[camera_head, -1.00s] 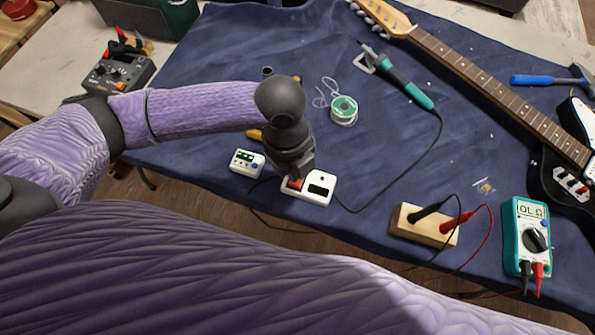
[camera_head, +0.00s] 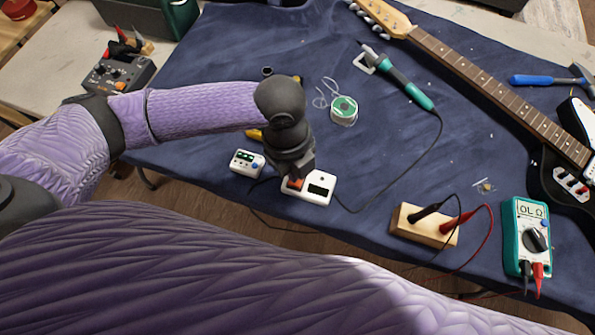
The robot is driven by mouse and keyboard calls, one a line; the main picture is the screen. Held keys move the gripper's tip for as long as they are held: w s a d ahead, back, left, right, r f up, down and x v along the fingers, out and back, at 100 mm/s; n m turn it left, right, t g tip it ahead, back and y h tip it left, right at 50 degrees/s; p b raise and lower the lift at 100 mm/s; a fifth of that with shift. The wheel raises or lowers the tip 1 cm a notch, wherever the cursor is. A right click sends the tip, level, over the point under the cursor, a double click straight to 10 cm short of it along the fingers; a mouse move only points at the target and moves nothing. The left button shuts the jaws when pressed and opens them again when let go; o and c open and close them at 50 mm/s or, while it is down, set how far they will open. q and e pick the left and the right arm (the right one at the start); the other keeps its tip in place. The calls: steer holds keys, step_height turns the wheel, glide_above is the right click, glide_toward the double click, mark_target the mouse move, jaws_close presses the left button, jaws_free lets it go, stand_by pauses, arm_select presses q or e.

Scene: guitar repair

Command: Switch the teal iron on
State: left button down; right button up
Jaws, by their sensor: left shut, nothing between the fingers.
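The teal soldering iron (camera_head: 405,84) lies on the blue cloth at the upper middle, its tip in a small metal stand (camera_head: 365,61). Its black cord runs down to a white switch box (camera_head: 318,190) near the table's front edge. The box has an orange-red switch (camera_head: 295,184) on its left end and a dark display; the display shows no readable digits. My left gripper (camera_head: 297,174) points down at the switch, shut and empty, its fingertips at or just above it. I cannot tell whether they touch. The gripper partly hides the switch. My right gripper is not in view.
A small white meter (camera_head: 247,162) sits just left of the switch box. A solder spool (camera_head: 344,110) lies behind. A wooden block (camera_head: 424,225) with probes and a teal multimeter (camera_head: 526,238) are at the right. The guitar (camera_head: 480,80) lies at upper right.

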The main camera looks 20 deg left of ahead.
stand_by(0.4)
arm_select(q)
steer(key=shift+f, duration=0.3)
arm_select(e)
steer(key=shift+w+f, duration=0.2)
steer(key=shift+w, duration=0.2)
arm_select(q)
steer(key=shift+f+b, duration=0.4)
steer(key=shift+f, duration=0.1)
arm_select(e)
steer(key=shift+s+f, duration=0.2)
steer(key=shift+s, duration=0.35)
arm_select(q)
steer(key=shift+f, duration=0.15)
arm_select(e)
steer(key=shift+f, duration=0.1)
